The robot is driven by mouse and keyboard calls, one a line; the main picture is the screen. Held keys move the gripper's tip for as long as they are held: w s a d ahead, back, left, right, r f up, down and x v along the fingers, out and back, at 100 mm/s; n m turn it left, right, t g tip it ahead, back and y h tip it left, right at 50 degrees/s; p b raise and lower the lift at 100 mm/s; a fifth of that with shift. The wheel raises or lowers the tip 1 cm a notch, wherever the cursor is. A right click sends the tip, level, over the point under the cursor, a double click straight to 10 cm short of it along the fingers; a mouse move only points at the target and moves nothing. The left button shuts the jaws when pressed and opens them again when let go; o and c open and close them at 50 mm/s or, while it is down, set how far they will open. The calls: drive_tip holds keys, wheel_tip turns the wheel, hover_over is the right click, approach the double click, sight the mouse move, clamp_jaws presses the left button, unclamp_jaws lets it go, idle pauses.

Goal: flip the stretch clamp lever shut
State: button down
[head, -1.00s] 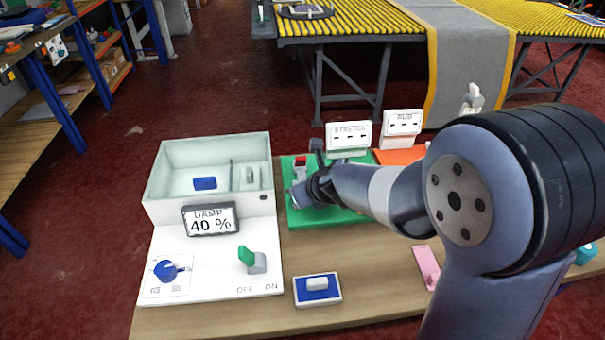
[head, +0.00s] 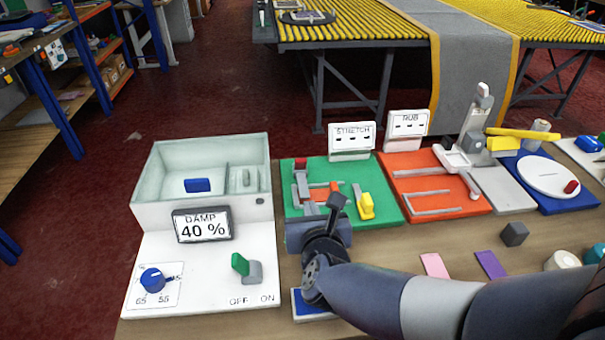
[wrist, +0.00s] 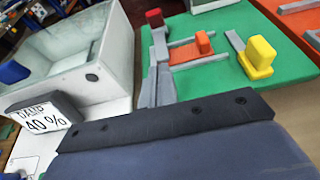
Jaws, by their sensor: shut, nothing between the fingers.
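A white damp box (head: 200,150) with a display reading DAMP 40 % (head: 203,225) stands left. An orange RUB board (head: 430,183) and a blue board (head: 590,197) are right. Pink (head: 435,265) and purple (head: 490,265) strips lie on the bench.

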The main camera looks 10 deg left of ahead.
approach(300, 166)
drive_tip(key=f, duration=0.1)
drive_tip(key=w+f, duration=0.1)
drive_tip(key=f, duration=0.2)
drive_tip(key=shift+w+a+f, duration=0.15)
drive_tip(key=shift+w, duration=0.2)
drive_tip(key=shift+w+a+r+p, duration=0.2)
drive_tip(key=shift+w+r+p, duration=0.05)
drive_tip(key=shift+w, duration=0.4)
drive_tip(key=shift+w+a+r+p, duration=0.2)
drive_tip(key=shift+w+r, duration=0.1)
drive_tip(key=shift+w, duration=0.3)
drive_tip(key=shift+w+a+r+p, duration=0.2)
drive_tip(key=shift+w+r+p, duration=0.05)
drive_tip(key=shift+w, duration=0.4)
drive_tip(key=shift+r+p, duration=0.25)
drive_tip(key=shift+p, duration=0.25)
